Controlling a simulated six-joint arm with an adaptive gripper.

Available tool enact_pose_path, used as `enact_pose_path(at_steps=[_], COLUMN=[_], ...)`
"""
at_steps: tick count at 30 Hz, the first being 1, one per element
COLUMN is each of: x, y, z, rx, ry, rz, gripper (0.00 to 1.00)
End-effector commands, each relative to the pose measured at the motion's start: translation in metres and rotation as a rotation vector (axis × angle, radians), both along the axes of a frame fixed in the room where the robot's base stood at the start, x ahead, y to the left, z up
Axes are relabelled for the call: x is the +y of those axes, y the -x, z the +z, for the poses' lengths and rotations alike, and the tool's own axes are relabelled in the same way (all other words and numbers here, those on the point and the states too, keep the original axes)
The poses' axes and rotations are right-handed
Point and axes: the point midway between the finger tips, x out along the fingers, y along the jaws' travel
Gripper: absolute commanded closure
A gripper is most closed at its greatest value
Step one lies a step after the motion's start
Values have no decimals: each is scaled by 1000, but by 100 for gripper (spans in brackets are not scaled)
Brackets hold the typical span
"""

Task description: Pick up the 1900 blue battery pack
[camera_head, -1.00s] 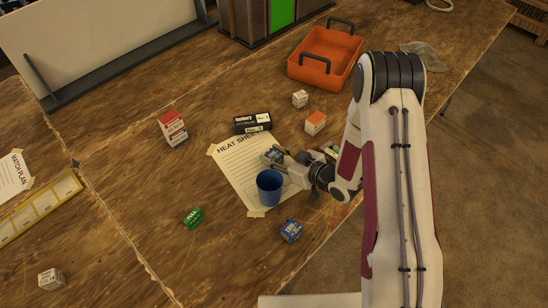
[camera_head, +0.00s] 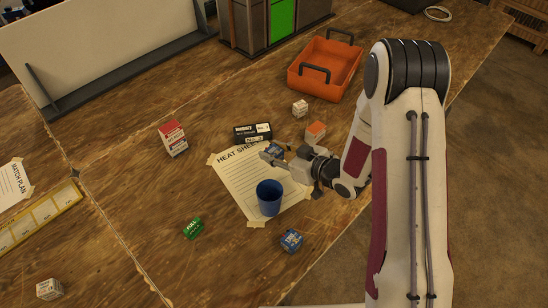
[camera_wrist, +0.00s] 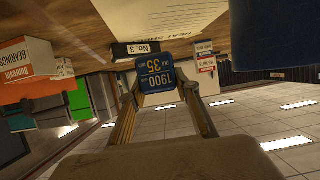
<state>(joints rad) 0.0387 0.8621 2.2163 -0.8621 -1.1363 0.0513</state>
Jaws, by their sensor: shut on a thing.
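The blue battery pack (camera_wrist: 157,80) shows large in the wrist view, with "1900" and "35" in white appearing upside down. My gripper (camera_wrist: 158,90) is shut on it, one finger on each side. In the head view the held pack (camera_head: 275,149) is small and partly covered by my gripper (camera_head: 272,156), above the heat sheet. The pack seems raised off the table. A second blue pack (camera_head: 291,240) sits on the table near the front edge; its label is too small to read.
A blue cup (camera_head: 269,200) stands on the heat sheet (camera_head: 244,184) just in front of my gripper. A black box (camera_head: 253,132), an orange-white box (camera_head: 315,130) and a small white box (camera_head: 300,108) are close behind. An orange tray (camera_head: 318,84) stands farther back.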

Motion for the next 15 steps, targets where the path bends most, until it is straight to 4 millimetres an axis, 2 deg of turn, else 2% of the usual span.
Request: enact_pose_path(at_steps=[7,15], x=[0,0], y=[-1,0], z=[24,34], rx=[-3,-1], ry=[-1,-1], rz=[1,0], gripper=[96,96])
